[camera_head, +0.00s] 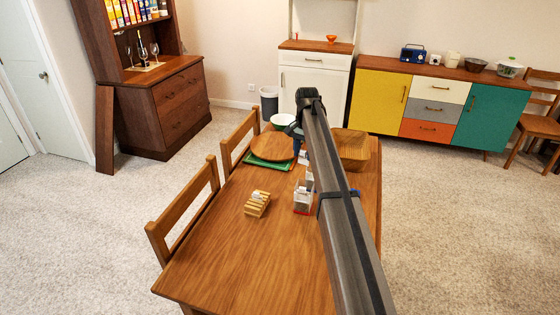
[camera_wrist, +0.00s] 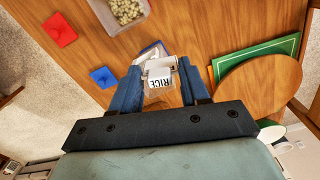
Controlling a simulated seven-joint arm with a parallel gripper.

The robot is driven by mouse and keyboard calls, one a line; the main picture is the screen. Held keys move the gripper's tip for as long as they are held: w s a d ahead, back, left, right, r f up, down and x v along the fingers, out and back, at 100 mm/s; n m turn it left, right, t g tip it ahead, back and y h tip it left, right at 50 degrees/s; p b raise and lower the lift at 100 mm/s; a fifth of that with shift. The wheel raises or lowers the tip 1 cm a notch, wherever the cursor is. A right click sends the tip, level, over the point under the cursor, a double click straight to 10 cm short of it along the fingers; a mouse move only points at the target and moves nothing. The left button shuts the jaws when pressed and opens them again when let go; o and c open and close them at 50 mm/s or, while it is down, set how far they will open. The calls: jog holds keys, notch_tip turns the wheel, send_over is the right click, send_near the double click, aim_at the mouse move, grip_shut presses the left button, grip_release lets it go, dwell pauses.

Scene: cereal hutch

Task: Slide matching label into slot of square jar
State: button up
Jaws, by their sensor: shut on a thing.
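In the wrist view my gripper (camera_wrist: 160,66) has its two blue fingers closed on a small white label (camera_wrist: 159,81) reading RICE, upside down in the picture. A pale, partly clear thing (camera_wrist: 154,50) lies just beyond the fingertips; I cannot tell whether the label touches it. A clear container of greenish pieces (camera_wrist: 126,10) stands at the top edge of the wrist view. In the head view a clear container with white and red parts (camera_head: 303,203) stands beside my arm. My arm hides much of the gripper area there, and I cannot make out the slot.
A red flat piece (camera_wrist: 59,30) and a blue one (camera_wrist: 103,77) lie on the wooden table (camera_head: 230,265). The table's near part is clear.

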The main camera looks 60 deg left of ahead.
jog(key=shift+w+d+r+n, duration=0.25)
jog(key=shift+w+r+n, duration=0.1)
jog(key=shift+w+n, duration=0.3)
jog(key=shift+w+d+r+n, duration=0.3)
jog(key=shift+w+r+n, duration=0.05)
jog(key=shift+w+n, duration=0.35)
jog(key=shift+w+d+r+n, duration=0.25)
jog(key=shift+w+r+n, duration=0.1)
jog(key=shift+w+n, duration=0.3)
jog(key=shift+f, duration=0.15)
jog(key=shift+f, duration=2.5)
jog(key=shift+f, duration=1.25)
jog(key=o, duration=1.1)
jog(key=shift+o, duration=0.2)
